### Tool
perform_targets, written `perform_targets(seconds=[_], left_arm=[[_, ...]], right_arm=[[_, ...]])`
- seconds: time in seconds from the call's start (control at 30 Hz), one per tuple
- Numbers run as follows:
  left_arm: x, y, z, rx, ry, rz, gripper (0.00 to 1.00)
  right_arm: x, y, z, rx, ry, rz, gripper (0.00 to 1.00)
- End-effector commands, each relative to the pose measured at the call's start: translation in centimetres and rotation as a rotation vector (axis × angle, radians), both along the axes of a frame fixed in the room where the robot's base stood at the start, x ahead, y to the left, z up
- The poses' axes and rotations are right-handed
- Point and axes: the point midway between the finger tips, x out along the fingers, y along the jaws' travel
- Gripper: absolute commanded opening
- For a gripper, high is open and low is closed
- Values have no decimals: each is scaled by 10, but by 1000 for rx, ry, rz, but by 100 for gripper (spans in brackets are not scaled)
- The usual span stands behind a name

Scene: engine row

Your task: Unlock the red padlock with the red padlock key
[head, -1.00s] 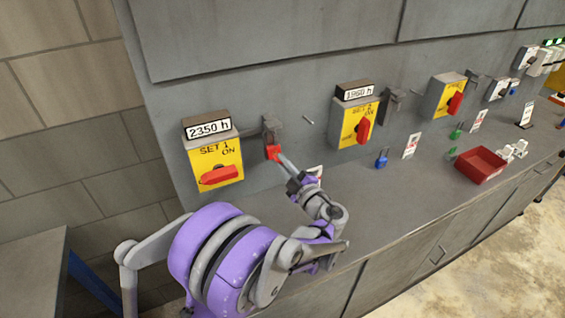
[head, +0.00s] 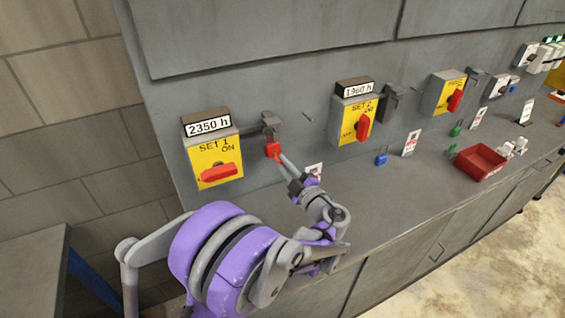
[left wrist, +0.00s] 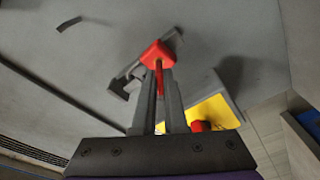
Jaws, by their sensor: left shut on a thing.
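The red padlock (head: 273,149) hangs at the grey hasp (head: 270,124) just right of the yellow SET 1 switch box. It also shows in the left wrist view (left wrist: 158,53), right ahead of my fingertips. My left gripper (head: 284,161) is shut on a thin red piece (left wrist: 159,80), which looks like the red padlock key. This piece runs from between the fingers up to the padlock body and appears to meet it. How deep the key sits is hidden, and I cannot tell whether the shackle is open. My right gripper is not in view.
The SET 1 box (head: 215,160) with a red handle is close on the left. The SET 2 box (head: 355,120) is to the right. A blue padlock (head: 381,159), a green padlock (head: 456,131) and a red bin (head: 480,164) stand farther right on the counter. A white tag (head: 315,169) is behind my gripper.

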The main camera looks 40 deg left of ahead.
Motion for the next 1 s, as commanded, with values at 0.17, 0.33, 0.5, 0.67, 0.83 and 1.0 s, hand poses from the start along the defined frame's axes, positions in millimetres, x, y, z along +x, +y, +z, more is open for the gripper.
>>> perform_targets(seconds=[0.17, 0.33, 0.5, 0.67, 0.83, 1.0], left_arm=[[-4, -7, 0, 0, 0, 0, 0], [-7, -13, 0, -1, 0, -1, 0], [-10, -19, 0, 0, 0, 0, 0], [-12, -25, 0, -1, 0, -1, 0], [-16, -30, 0, 0, 0, 0, 0], [-18, -34, 0, 0, 0, 0, 0]], right_arm=[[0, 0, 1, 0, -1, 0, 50], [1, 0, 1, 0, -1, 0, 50], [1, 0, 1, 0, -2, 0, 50], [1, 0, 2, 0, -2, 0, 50], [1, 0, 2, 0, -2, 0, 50], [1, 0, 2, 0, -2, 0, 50]])
